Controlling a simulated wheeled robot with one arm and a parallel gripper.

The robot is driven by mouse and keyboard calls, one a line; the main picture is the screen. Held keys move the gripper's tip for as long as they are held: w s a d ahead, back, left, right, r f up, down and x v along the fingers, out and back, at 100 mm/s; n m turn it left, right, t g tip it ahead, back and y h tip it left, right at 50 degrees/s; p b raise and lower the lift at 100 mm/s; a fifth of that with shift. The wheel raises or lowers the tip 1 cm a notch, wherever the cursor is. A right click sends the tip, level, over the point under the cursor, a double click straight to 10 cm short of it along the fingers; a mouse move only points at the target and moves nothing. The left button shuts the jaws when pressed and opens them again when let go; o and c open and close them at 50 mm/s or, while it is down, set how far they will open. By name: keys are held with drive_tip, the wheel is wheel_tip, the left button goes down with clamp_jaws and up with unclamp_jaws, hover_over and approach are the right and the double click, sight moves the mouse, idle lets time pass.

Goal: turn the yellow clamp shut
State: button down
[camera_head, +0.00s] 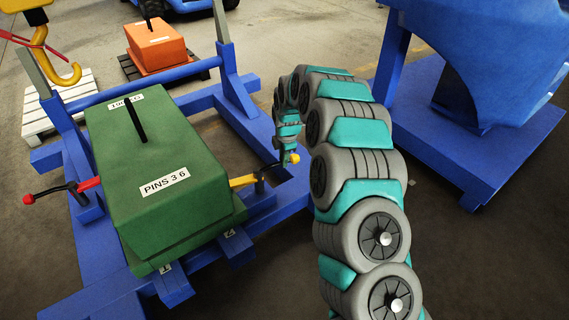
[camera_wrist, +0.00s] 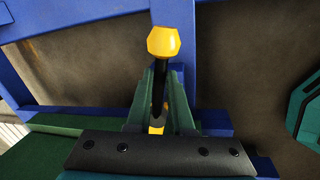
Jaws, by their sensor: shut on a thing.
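The yellow clamp (camera_head: 243,180) is at the right side of the green counterweight block (camera_head: 150,185), its yellow bar reaching to the block's edge. Its black handle ends in a yellow knob, which also shows in the wrist view (camera_wrist: 163,42). My gripper (camera_head: 286,150) is at the handle, beside the knob. In the wrist view my gripper's green fingers (camera_wrist: 160,95) close around the black handle just below the knob. A bit of yellow shows low between the fingers. The head view does not clearly show whether the bar presses on the block.
A blue frame (camera_head: 241,116) holds the green block, labelled PINS 3 6. A red clamp (camera_head: 88,184) with a red knob is on the block's left. A yellow hook (camera_head: 62,75) hangs upper left. An orange block (camera_head: 160,47) stands behind. A large blue machine (camera_head: 500,50) is at right.

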drive_tip(key=shift+w+a+n+b, duration=0.25)
drive_tip(key=shift+w+n+b, duration=0.15)
drive_tip(key=shift+w+n, duration=0.25)
drive_tip(key=shift+w+a+n+b, duration=0.25)
drive_tip(key=shift+w+n+b, duration=0.15)
drive_tip(key=shift+n, duration=0.35)
drive_tip(key=c, duration=0.8)
unclamp_jaws()
drive_tip(key=r, duration=0.4)
drive_tip(key=s+r, duration=0.1)
drive_tip(key=r, duration=0.2)
drive_tip(key=shift+d, duration=0.35)
drive_tip(key=shift+s+r, duration=0.1)
drive_tip(key=shift+r, duration=0.2)
